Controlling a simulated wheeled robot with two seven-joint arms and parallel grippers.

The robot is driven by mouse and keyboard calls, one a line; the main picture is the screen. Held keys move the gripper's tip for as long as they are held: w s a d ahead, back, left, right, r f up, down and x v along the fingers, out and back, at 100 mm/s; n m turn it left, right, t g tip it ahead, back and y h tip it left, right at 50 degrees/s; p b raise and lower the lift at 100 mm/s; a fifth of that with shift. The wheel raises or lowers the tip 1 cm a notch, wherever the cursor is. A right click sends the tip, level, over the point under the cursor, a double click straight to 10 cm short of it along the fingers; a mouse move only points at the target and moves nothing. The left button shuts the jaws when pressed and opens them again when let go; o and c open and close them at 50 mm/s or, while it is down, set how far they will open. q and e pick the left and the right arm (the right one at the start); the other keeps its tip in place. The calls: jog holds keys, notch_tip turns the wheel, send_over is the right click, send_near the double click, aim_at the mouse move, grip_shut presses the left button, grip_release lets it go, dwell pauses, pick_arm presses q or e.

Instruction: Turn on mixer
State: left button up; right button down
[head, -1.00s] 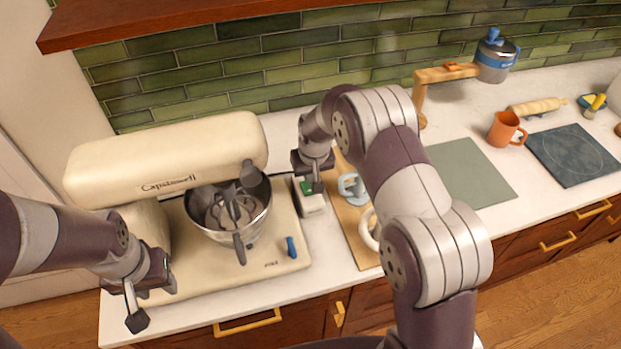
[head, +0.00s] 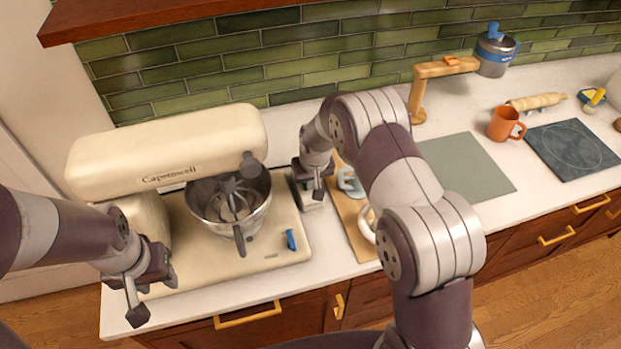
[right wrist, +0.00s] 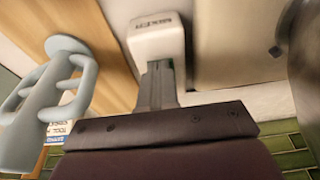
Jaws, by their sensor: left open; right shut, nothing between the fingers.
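The cream stand mixer (head: 165,150) stands at the left of the counter, its steel bowl (head: 230,222) under the head and a small blue lever (head: 290,240) at its base. A small pale box (head: 313,206) sits just right of the mixer base. In the right wrist view the box (right wrist: 157,38) has a dark label strip I cannot read clearly. My right gripper (head: 312,190) is shut and empty, with its fingertips at the box; contact is unclear, and they hide its top in the head view. My left gripper (head: 155,296) is open and empty at the mixer's front left.
A wooden board (head: 352,222) with a light blue handled item (head: 349,183) lies right of the box. Further right are a grey-green mat (head: 468,170), an orange mug (head: 505,124), a wooden stand (head: 417,98) and a dark slab (head: 572,150).

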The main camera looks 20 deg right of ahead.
jog(key=shift+w, duration=0.15)
jog(key=shift+w+r, duration=0.1)
jog(key=shift+w, duration=0.3)
jog(key=shift+w+r, duration=0.25)
jog(key=shift+w, duration=0.05)
jog(key=shift+r, duration=0.15)
jog(key=p+v, duration=0.1)
jog(key=v, duration=0.1)
jog(key=w+p+v, duration=0.1)
jog(key=p+v, duration=0.1)
jog(key=shift+s+r+p, duration=0.1)
jog(key=shift+r+p, duration=0.2)
jog(key=shift+r, duration=0.15)
jog(key=shift+s+r+b, duration=0.25)
jog(key=shift+s+b, duration=0.35)
jog(key=shift+b, duration=0.6)
jog(key=s+b+v, duration=0.2)
jog(key=v, duration=0.6)
jog(key=shift+f, duration=0.2)
